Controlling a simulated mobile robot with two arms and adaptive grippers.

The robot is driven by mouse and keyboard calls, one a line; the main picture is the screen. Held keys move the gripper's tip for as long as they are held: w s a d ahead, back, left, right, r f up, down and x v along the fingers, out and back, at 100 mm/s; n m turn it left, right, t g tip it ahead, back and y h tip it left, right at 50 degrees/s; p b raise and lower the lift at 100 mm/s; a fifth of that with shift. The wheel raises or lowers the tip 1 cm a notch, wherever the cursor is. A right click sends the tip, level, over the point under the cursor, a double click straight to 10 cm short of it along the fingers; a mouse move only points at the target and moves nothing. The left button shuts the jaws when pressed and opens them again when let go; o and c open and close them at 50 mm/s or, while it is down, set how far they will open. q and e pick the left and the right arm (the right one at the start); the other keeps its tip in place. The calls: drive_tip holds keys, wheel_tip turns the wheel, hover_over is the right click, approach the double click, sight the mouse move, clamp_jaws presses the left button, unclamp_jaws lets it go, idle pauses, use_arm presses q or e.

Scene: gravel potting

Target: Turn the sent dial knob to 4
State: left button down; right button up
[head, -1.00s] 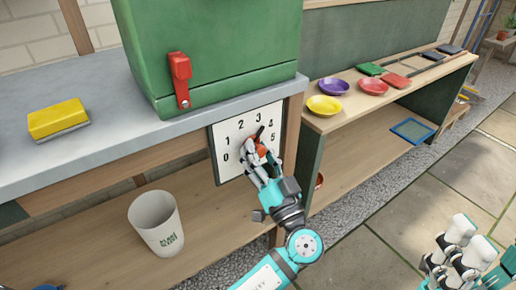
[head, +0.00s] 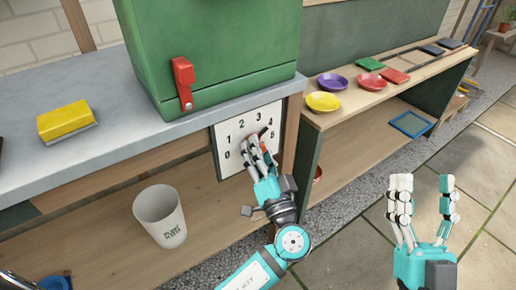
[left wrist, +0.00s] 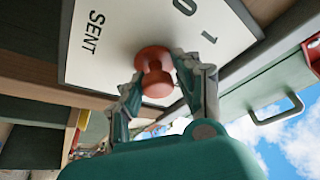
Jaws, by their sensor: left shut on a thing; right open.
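The sent dial is a white plate (head: 224,143) with black numbers 0 to 5, fixed upright under the bench's front edge. My left gripper (head: 260,150) is shut on its red knob (left wrist: 154,72), with a finger on either side in the left wrist view. That view also shows the word SENT and the numbers 0 and 1 on the plate (left wrist: 115,35). In the head view the fingers hide most of the knob; a short dark pointer tip shows near the 4. My right gripper (head: 423,185) is open and empty, fingers up, over the paving at right.
A green box (head: 210,50) with a red latch (head: 184,80) stands above the dial. A yellow block (head: 66,120) lies on the grey bench top. A white pot (head: 160,215) stands on the lower shelf. Coloured saucers, such as the yellow one (head: 323,102), line the right shelf.

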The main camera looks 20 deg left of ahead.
use_arm(q)
drive_tip(key=shift+w+d, duration=0.1)
drive_tip(key=shift+d, duration=0.05)
drive_tip(key=c, duration=1.3)
unclamp_jaws()
drive_tip(key=o, duration=0.3)
drive_tip(key=shift+w+f, duration=0.1)
drive_tip(key=shift+w, duration=0.05)
drive_tip(key=v, duration=1.2)
